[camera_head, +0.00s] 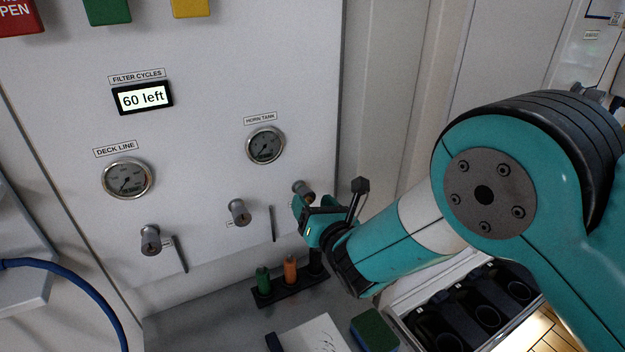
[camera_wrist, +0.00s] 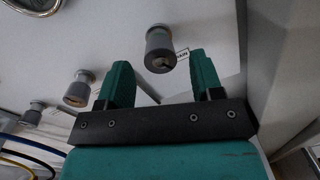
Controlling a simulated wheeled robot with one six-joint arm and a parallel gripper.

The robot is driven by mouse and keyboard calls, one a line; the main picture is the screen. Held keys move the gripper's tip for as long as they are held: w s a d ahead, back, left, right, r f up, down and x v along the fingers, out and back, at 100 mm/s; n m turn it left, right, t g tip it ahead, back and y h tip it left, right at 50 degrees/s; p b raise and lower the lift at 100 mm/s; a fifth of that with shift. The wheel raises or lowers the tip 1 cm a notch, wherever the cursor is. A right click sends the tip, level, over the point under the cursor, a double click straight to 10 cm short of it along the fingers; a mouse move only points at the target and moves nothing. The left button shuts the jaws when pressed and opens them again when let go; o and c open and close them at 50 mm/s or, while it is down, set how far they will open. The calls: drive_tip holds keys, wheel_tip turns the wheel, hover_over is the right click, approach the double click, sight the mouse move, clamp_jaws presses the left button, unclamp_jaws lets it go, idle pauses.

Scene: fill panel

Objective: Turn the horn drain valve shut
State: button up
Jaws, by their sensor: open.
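The panel carries three round grey valve knobs in a row: left (camera_head: 150,241), middle (camera_head: 239,212) and right (camera_head: 303,188). In the wrist view my gripper (camera_wrist: 162,72) is open and empty. A grey knob (camera_wrist: 160,48) with a slotted end face shows just beyond and between the two teal fingers, with no visible contact. Two further knobs are at the left there.
The horn tank gauge (camera_head: 265,145) and deck line gauge (camera_head: 127,179) sit above the knobs. A display (camera_head: 142,97) reads "60 left". Below, a black rack (camera_head: 289,289) holds green and orange items. A green sponge-like block (camera_head: 375,330) lies on the counter; a blue hose (camera_head: 75,277) hangs left.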

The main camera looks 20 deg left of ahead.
sight(309, 199)
drive_tip(key=shift+p+x, duration=0.35)
drive_tip(key=shift+x, duration=1.25)
drive_tip(key=c, duration=0.9)
drive_tip(key=shift+f+b, duration=0.15)
drive_tip(key=shift+b, duration=0.2)
